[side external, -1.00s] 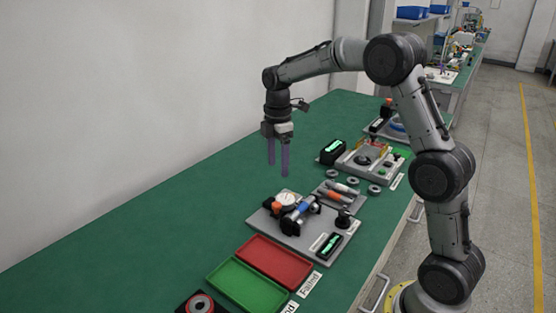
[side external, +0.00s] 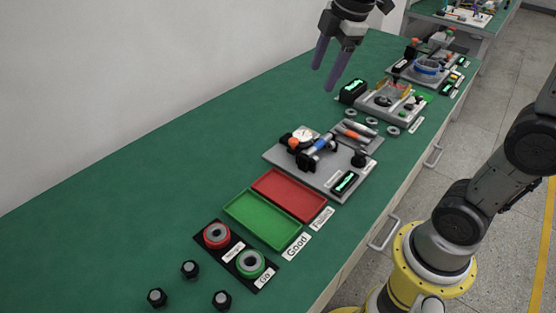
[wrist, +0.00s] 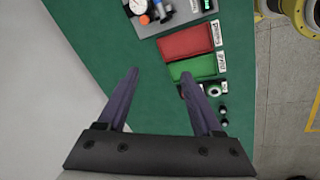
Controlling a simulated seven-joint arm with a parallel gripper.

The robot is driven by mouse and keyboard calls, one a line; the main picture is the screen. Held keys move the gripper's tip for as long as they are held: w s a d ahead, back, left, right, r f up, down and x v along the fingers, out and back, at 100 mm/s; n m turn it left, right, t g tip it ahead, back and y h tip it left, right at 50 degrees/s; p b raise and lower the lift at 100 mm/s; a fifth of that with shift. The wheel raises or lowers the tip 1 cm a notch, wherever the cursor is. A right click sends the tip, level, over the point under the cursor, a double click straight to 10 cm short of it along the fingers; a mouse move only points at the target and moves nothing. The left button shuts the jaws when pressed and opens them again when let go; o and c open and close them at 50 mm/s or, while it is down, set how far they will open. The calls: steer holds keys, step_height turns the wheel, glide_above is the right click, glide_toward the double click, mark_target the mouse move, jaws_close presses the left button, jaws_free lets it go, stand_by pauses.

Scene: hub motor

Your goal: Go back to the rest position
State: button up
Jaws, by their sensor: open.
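My gripper (side external: 328,68) hangs in the air over the far part of the green table (side external: 150,170), near the top of the side view. Its two purple fingers are apart with nothing between them. The wrist view also shows the open fingers (wrist: 158,82), with bare green table between them. The fingers are well clear of every object below.
A gauge fixture (side external: 318,160) stands mid-table. In front of it lie an empty red tray (side external: 290,195) and an empty green tray (side external: 262,220). A black plate with red and green rings (side external: 235,255) and several black bolts (side external: 190,269) are nearer. The left table side is clear.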

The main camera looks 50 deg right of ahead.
steer(key=s+a+f+m+t, duration=0.1)
steer(key=s+f+m, duration=0.2)
steer(key=s+m, duration=0.3)
steer(key=s+a+f+m+t, duration=0.1)
steer(key=s+f+m, duration=0.3)
steer(key=s, duration=0.7)
steer(key=shift+a+f+m, duration=0.15)
steer(key=shift+a+m, duration=0.5)
steer(key=shift+m, duration=0.65)
steer(key=shift+c, duration=0.2)
